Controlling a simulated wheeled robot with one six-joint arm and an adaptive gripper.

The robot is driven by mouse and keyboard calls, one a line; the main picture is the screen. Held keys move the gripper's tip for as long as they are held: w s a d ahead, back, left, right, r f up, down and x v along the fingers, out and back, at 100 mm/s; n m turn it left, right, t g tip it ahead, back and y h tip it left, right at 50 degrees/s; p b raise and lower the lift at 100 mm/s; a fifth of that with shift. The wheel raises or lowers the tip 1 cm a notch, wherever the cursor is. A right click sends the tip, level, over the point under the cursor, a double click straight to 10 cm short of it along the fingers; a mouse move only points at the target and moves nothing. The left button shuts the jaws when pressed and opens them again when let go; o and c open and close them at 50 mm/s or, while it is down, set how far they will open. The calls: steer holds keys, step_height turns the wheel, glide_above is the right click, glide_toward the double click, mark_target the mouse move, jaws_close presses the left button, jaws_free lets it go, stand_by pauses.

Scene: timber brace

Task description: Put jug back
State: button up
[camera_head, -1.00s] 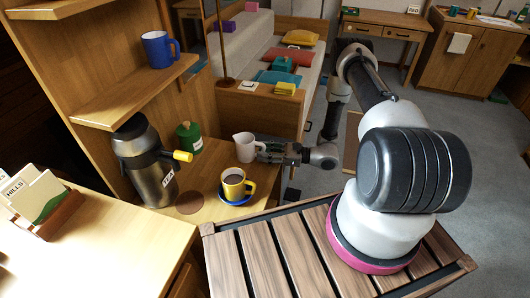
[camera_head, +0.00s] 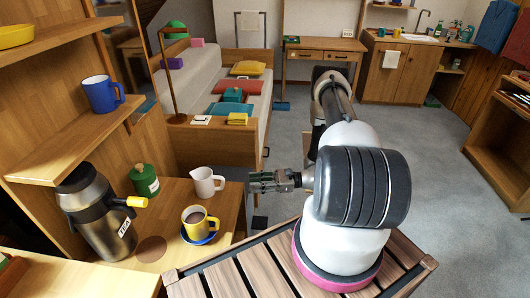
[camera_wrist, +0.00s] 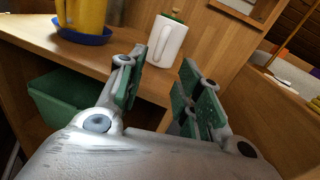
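The white jug (camera_head: 206,182) stands upright on the wooden counter (camera_head: 176,208), behind the yellow mug.
A green lidded pot (camera_head: 145,182) and a steel flask (camera_head: 97,220) stand to the left. A blue mug (camera_head: 101,95) is on the shelf above. A round brown mat (camera_head: 151,249) lies bare.

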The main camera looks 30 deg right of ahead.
steer(key=s+a+r+n+g+h, duration=0.1)
steer(key=s+r+n+g+h, duration=0.2)
steer(key=r, duration=0.6)
steer(key=s+r+n+g+h, duration=0.1)
steer(key=r+n+g, duration=0.4)
steer(key=r, duration=0.5)
steer(key=s+a+r+n+g+h, duration=0.1)
steer(key=s+r+n+g+h, duration=0.1)
steer(key=r+n, duration=0.5)
steer(key=s+d+r+n+t+h, duration=0.3)
steer(key=s+r+h, duration=0.2)
steer(key=s+r, duration=0.3)
steer(key=s+d+r+n+t+h, duration=0.3)
steer(key=s+r, duration=0.5)
steer(key=r, duration=0.3)
steer(key=shift+s+n+t+h, duration=0.25)
steer(key=shift+n+t+h, duration=0.25)
steer(key=shift+h, duration=0.7)
